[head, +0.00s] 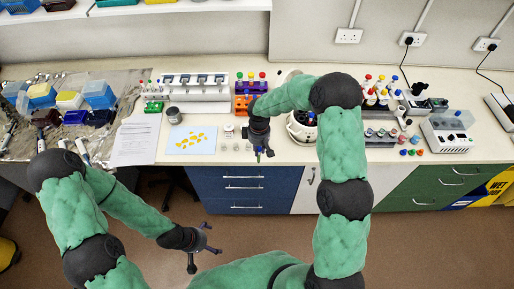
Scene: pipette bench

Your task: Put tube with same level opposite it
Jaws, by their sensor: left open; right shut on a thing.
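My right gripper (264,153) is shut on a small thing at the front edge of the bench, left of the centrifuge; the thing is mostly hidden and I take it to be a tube. A white round centrifuge (301,133) stands open at the middle, its dark rotor partly covered by my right arm. Small coloured spots show in the rotor, but the slots and liquid levels are too small to read. An orange rack (241,104) stands behind my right gripper. My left gripper (204,250) is open and empty, low over the floor in front of the bench.
A purple rack (252,88) with capped tubes stands behind the orange one. A green rack (153,107), a white pipette stand (195,92) and a blue sheet with yellow pieces (191,140) are at left. Bottles (378,95) and a white device (446,135) crowd the right.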

